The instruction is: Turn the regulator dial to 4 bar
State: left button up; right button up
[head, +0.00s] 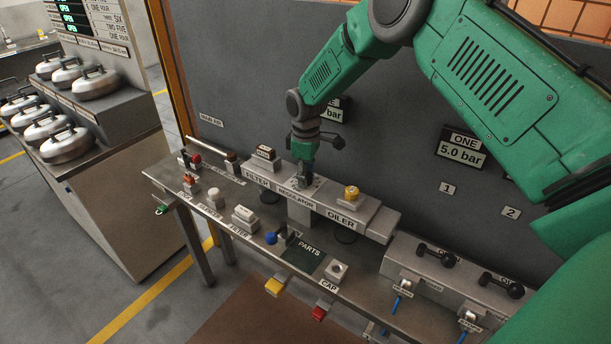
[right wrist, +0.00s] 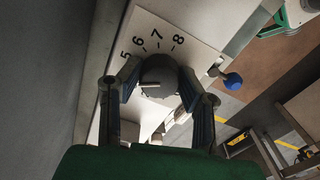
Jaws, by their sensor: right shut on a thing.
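The regulator dial (right wrist: 160,72) is a grey round knob on a pale plate (right wrist: 200,58) printed with 5, 6, 7 and 8. My right gripper (head: 303,182) comes down onto the regulator block (head: 297,193), between the filter and oiler labels. In the right wrist view its fingers (right wrist: 160,88) are shut on the dial, one on each side. A pale line shows on the dial's near part, pointing to the left. The lower numbers are hidden, so the exact setting cannot be read. My left gripper is not in view.
A wall display (head: 461,149) reads ONE 5.0 bar. Another display (head: 334,113) is partly hidden by my right arm. A yellow-topped oiler knob (head: 351,192) stands right of the gripper. A blue-knobbed lever (head: 272,238) and a parts mat (head: 308,252) lie in front.

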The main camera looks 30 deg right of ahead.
jog(key=shift+w, duration=0.15)
jog(key=o, duration=1.1)
jog(key=shift+o, duration=0.2)
jog(key=shift+w, duration=0.1)
jog(key=shift+r, duration=0.35)
notch_tip(320, 180, up, 11)
jog(key=shift+d, duration=0.1)
